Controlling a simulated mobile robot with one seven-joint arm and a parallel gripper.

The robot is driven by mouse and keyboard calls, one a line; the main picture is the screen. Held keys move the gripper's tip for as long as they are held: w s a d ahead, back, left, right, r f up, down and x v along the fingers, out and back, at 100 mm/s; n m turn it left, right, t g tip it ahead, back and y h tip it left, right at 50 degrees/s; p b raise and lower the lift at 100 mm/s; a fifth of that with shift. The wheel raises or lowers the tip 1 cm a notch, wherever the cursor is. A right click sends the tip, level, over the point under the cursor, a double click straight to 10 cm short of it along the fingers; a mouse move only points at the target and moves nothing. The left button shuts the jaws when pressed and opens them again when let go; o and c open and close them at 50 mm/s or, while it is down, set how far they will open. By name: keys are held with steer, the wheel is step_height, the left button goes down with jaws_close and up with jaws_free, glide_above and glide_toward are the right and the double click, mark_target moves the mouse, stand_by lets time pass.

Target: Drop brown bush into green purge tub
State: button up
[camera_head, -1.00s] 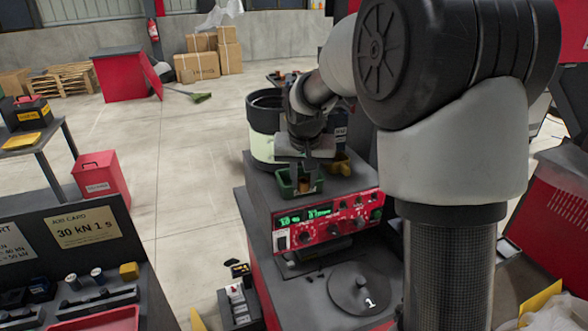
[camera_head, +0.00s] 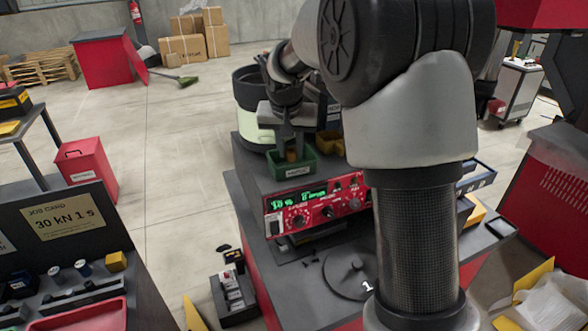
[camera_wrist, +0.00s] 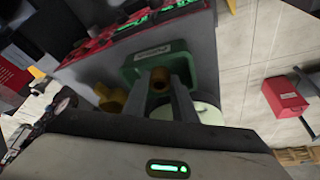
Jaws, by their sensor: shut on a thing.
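My gripper (camera_head: 291,153) points down at the green tub (camera_head: 293,170), which stands on top of the machine with the red panel. My gripper is shut on the brown bush (camera_wrist: 160,77), which shows between the fingertips in the wrist view. In that view the bush overlaps the near edge of the green tub (camera_wrist: 178,66). The bush (camera_head: 292,155) shows small in the head view, in front of the tub's opening. I cannot tell its exact height over the tub.
The red control panel (camera_head: 315,203) is below in front. A red bin (camera_head: 86,168) stands on the floor at left.

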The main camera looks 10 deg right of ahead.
steer(key=shift+f, duration=0.1)
steer(key=o, duration=1.2)
steer(key=v, duration=1.7)
steer(key=shift+s+a+r, duration=0.1)
steer(key=shift+r, duration=0.15)
steer(key=shift+s, duration=0.1)
steer(key=s+f+n, duration=0.1)
steer(key=s+f, duration=0.2)
steer(key=s, duration=0.6)
steer(key=s+d+f+n+t+y, duration=0.1)
steer(key=s+f, duration=0.2)
steer(key=s, duration=0.6)
steer(key=s+d+f+n, duration=0.1)
steer(key=s+f, duration=0.2)
steer(key=s, duration=0.6)
steer(key=shift+s+d+f+n, duration=0.15)
steer(key=shift+s+d+n, duration=0.15)
steer(key=shift+n, duration=0.1)
